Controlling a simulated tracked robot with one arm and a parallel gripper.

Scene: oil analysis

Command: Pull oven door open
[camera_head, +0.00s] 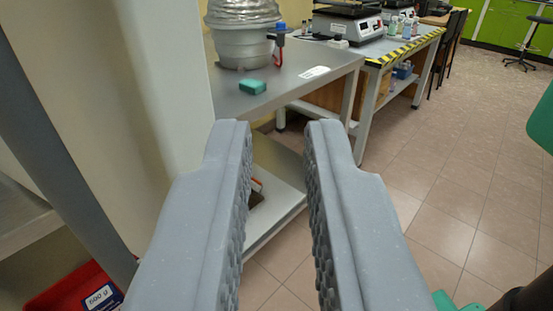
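My gripper (277,135) is in the middle of the camera view. Its two grey fingers are apart with ridged inner faces, and nothing is between them. A tall pale vertical panel (165,80) stands at the left, close behind the left finger. I cannot tell whether it is part of the oven. No oven door or handle can be made out in this view.
A metal table (300,80) beyond the fingers holds a grey bucket (240,45) and a green sponge (252,87). A second table with a yellow-black edge (415,47) carries lab equipment. A red bin (70,290) is lower left. Tiled floor (470,180) is open at right.

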